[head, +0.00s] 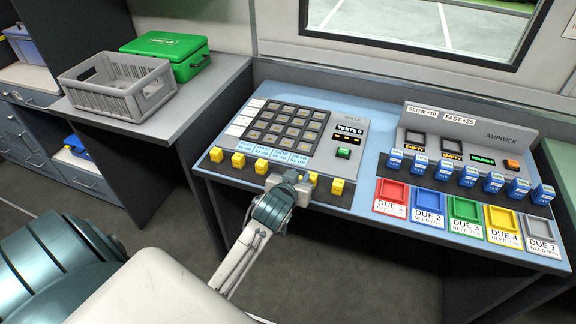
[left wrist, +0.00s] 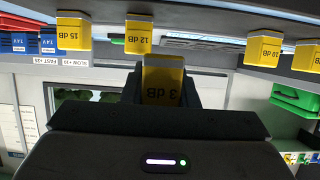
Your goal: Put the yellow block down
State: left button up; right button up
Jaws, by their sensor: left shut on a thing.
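My left gripper (head: 289,182) is at the front edge of the blue console, in the row of yellow blocks. It is shut on a yellow block marked 3 dB, which shows between the jaws in the left wrist view (left wrist: 163,82). In the head view the gripper mostly hides this block. I cannot tell if it touches the console. Other yellow blocks stand in the row, one to the left (head: 261,165) and one to the right (head: 312,178) of the gripper. My right gripper is not in view.
The blue console (head: 375,130) carries a grid of grey sockets (head: 287,128) behind the row. At right are several blue blocks (head: 467,175) and coloured DUE trays, such as the red one (head: 390,196). A grey crate (head: 118,85) and a green box (head: 168,50) stand at left.

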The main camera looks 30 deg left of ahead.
pick_arm(q)
jog(key=w+a, duration=0.2)
jog(key=a, duration=0.1)
jog(key=w+a+p, duration=0.1)
jog(key=w+a, duration=0.1)
jog(key=shift+a+f, duration=0.15)
jog(key=shift+f, duration=0.1)
jog(key=shift+w+a+p, duration=0.3)
jog(key=shift+w+a, duration=0.1)
jog(key=shift+a, duration=0.1)
notch_tip(320, 180, down, 2)
jog(key=shift+f+p, duration=0.1)
jog(key=shift+p, duration=0.5)
jog(key=shift+f, duration=0.55)
jog(key=shift+f, duration=0.2)
jog(key=o, duration=1)
